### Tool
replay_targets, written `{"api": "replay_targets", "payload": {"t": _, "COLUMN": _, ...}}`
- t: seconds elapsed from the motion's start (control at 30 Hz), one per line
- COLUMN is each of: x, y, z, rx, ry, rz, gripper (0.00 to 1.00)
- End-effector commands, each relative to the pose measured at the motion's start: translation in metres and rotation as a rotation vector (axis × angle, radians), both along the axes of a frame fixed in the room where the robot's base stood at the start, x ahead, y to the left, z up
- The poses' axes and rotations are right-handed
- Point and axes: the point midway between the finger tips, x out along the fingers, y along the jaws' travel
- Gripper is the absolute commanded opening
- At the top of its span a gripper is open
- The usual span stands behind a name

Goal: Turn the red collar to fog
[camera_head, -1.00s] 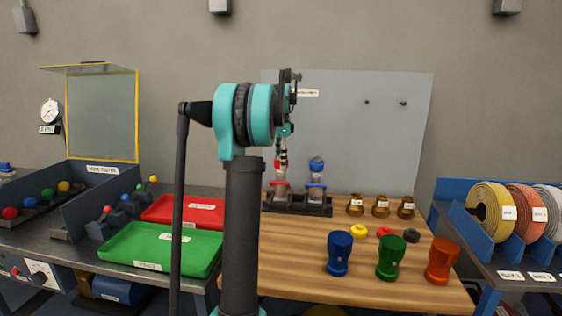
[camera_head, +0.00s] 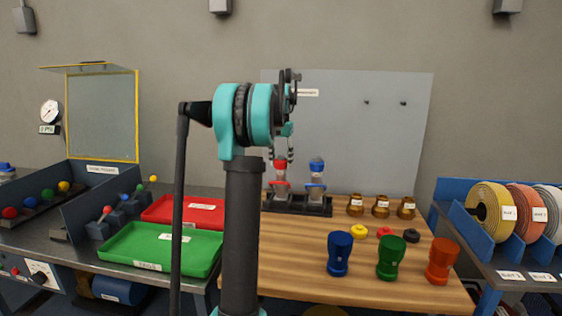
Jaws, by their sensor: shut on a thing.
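Two clear-bodied nozzle units stand in a dark rack on the wooden table. The left one carries a red collar (camera_head: 280,164) on top and a red band (camera_head: 281,184) lower down. The right one has a blue collar (camera_head: 316,163) and a blue band. My gripper (camera_head: 291,155) reaches down from the teal wrist, its dark fingers small and at the right side of the red collar. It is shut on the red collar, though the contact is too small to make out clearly. No setting mark on the collar is readable.
Blue (camera_head: 339,253), green (camera_head: 390,257) and orange (camera_head: 442,261) cups stand at the table's front right. Brass fittings (camera_head: 381,206) and small yellow, red and dark pieces lie behind them. A grey panel (camera_head: 370,130) rises at the back. Red and green trays (camera_head: 160,248) sit left.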

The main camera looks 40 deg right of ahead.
Motion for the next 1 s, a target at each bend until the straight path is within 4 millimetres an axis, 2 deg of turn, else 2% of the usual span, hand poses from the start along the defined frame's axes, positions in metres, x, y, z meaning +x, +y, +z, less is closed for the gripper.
{"api": "replay_targets", "payload": {"t": 0.4, "x": 0.0, "y": 0.0001, "z": 0.0002, "rx": 0.0, "ry": 0.0, "rz": 0.2, "gripper": 0.18}}
{"api": "replay_targets", "payload": {"t": 0.97, "x": 0.0, "y": 0.0001, "z": 0.0002, "rx": 0.0, "ry": 0.0, "rz": 0.231, "gripper": 0.18}}
{"api": "replay_targets", "payload": {"t": 1.0, "x": 0.0, "y": 0.0001, "z": 0.0002, "rx": 0.0, "ry": 0.0, "rz": 0.231, "gripper": 0.48}}
